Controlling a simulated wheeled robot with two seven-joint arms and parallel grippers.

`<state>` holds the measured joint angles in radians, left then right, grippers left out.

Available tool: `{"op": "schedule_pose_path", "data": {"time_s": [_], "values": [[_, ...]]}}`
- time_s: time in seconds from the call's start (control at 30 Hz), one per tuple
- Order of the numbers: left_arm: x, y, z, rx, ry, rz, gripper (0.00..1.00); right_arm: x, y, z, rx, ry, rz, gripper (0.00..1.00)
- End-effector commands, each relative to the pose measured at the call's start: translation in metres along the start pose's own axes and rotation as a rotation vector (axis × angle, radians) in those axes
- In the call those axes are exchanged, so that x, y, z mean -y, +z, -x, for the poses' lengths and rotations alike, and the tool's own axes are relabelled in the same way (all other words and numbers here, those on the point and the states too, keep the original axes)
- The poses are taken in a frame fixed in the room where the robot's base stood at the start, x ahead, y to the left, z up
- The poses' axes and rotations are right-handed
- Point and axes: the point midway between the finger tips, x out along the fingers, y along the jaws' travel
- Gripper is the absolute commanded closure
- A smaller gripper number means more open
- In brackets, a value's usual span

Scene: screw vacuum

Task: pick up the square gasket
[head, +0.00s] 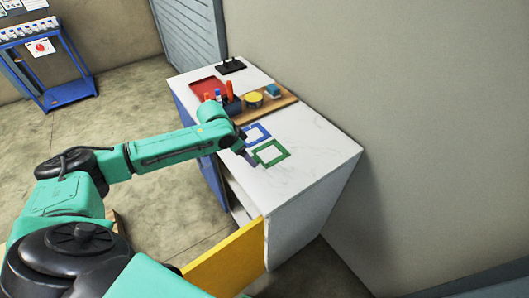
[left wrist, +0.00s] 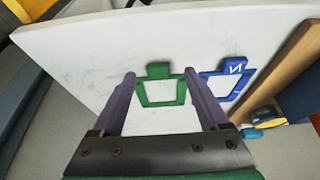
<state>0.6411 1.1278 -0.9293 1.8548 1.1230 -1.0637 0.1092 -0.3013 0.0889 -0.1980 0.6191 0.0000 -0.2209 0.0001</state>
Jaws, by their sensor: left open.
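Two flat square frames lie on the white tabletop, a green one (head: 270,162) and a blue one (head: 265,133). Each has a tab on one side in the left wrist view; the green frame (left wrist: 143,92) is centred there, and the blue frame (left wrist: 243,87) sits to its right with a white mark on its tab. My left gripper (head: 250,158) is by the green frame's left side in the head view. In the left wrist view my left gripper (left wrist: 159,74) is open, its two purple fingers on either side of the green frame. Contact cannot be told. My right gripper is not in view.
A wooden board (head: 278,105) holding several coloured items lies behind the frames, with a red tray (head: 206,87) and a black stand (head: 232,66) farther back. The near right tabletop is clear. A yellow door (head: 230,262) stands open below the counter.

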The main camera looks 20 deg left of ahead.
Motion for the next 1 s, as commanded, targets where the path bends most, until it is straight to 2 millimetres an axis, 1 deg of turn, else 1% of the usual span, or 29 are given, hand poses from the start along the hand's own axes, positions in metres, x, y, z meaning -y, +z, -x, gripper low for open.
{"op": "schedule_pose_path", "data": {"time_s": [0.03, 0.13, 0.2, 0.33, 0.37, 0.4, 0.47, 0.5, 0.53, 0.57, 0.87, 1.0], "values": [[-0.001, -0.002, -0.006, 0.0, 0.003, 0.002, 0.22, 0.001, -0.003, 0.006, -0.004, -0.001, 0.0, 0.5], [-0.001, -0.001, -0.02, -0.001, 0.001, 0.0, 0.22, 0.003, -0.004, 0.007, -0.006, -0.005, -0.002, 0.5], [-0.001, -0.001, -0.024, -0.001, 0.0, -0.001, 0.22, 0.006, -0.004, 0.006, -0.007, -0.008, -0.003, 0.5], [0.0, 0.0, -0.024, -0.001, 0.0, -0.002, 0.22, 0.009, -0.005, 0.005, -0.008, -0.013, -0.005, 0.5], [0.0, 0.0, -0.024, -0.001, 0.0, -0.002, 0.3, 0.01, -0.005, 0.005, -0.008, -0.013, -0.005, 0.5], [0.0, 0.0, -0.023, -0.001, 0.0, -0.001, 0.45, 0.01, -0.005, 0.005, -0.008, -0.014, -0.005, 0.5], [0.0, 0.0, -0.023, -0.001, 0.0, -0.001, 0.68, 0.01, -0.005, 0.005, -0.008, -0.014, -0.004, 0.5], [0.0, 0.0, -0.023, -0.001, 0.0, -0.001, 0.84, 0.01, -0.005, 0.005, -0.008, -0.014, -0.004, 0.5], [0.0, 0.0, -0.023, -0.001, 0.0, -0.001, 0.95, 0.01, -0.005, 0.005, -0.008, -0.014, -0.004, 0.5], [0.0, 0.0, -0.023, -0.001, 0.0, -0.001, 1.0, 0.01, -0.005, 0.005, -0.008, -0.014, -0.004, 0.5], [0.0, -0.001, -0.021, -0.002, 0.0, -0.001, 1.0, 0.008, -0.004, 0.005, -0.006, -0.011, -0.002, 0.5], [0.0, -0.006, -0.01, -0.003, -0.002, -0.001, 1.0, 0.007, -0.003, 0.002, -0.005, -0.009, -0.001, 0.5]]}}
